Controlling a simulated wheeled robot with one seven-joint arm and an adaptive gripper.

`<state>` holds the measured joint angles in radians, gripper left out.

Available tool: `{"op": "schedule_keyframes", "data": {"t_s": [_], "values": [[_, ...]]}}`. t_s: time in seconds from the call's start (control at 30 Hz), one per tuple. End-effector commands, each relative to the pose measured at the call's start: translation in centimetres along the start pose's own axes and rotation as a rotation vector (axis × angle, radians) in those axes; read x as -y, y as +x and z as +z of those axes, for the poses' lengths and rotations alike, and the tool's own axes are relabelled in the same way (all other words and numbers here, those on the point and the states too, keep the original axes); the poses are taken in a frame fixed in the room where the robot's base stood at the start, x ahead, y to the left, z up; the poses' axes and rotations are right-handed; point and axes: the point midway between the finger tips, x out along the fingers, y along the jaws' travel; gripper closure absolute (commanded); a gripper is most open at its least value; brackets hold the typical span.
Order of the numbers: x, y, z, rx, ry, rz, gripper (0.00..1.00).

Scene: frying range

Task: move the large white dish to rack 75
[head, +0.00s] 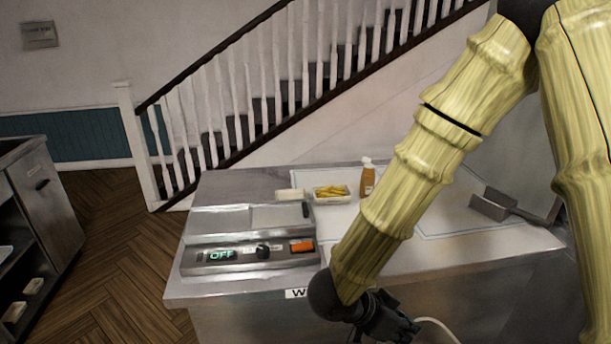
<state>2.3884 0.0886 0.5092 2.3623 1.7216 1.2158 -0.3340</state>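A white dish (316,200) holding yellow chips stands on the steel counter near its back edge. A smaller pale dish (290,195) sits just left of it. Part of another white item (5,253) shows on a shelf at the left picture edge, cut off by the frame. I cannot tell for sure which one is the large white dish. No label reading 75 can be read. My gripper (405,330) hangs low at the bottom, in front of the counter's front edge and apart from the dishes. Its fingers are dark and partly cut off, so their opening is unclear.
The counter (215,190) carries a fryer unit (250,250) reading OFF, an orange sauce bottle (367,178) and a grey metal scoop-like box (492,204). A steel shelf unit (45,200) with small pale dishes (33,286) stands left. Wooden floor (120,260) between them is clear.

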Motion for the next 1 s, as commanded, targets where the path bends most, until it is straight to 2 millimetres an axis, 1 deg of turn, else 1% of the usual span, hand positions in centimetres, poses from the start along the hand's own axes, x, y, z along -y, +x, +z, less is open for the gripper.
{"op": "schedule_keyframes", "data": {"t_s": [0.2,0.47,0.7,1.0], "values": [[3.1,2.9,-0.5,-0.037,-0.136,-0.132,1.00],[6.6,5.7,-0.2,-0.084,-0.309,-0.304,1.00],[9.2,7.5,0.9,-0.127,-0.462,-0.457,1.00],[11.4,9.2,3.2,-0.176,-0.647,-0.641,1.00]]}}
